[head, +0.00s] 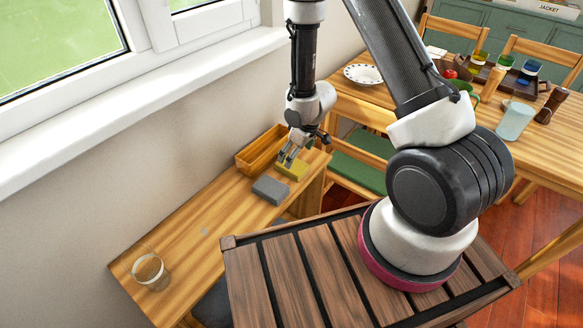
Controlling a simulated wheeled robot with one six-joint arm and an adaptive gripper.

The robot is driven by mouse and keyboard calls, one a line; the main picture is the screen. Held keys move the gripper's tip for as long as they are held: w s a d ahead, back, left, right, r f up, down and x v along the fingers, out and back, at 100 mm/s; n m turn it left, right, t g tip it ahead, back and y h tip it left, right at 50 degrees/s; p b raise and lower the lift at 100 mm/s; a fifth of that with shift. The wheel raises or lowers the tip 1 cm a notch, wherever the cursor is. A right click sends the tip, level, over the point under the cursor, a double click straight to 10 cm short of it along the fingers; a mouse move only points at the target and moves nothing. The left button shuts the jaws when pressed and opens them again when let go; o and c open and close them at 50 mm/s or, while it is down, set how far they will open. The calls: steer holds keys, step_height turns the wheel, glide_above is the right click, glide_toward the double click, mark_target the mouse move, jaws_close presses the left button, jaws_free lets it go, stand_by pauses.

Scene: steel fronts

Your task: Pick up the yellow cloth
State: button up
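The yellow cloth (297,172) is a small folded yellow block shape. It lies on the narrow wooden bench under the window, between a wooden box and a grey folded piece. My gripper (285,162) points down at the cloth's left part, and its fingers cover some of it. The fingers look a little apart, with nothing seen between them. I cannot tell whether the fingertips touch the cloth or hover just above it.
The grey piece (271,190) lies just in front of the cloth. The open wooden box (250,158) stands behind, near the wall. A glass (151,272) stands at the bench's near left end. A dining table (350,108) with dishes is at the right.

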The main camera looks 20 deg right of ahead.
mark_target(293, 165)
steer(key=x, duration=0.5)
steer(key=shift+s+f, duration=0.2)
steer(key=shift+f, duration=0.2)
steer(key=shift+c, duration=0.4)
steer(key=c, duration=1.1)
steer(key=shift+d+r, duration=0.1)
steer(key=shift+r, duration=0.15)
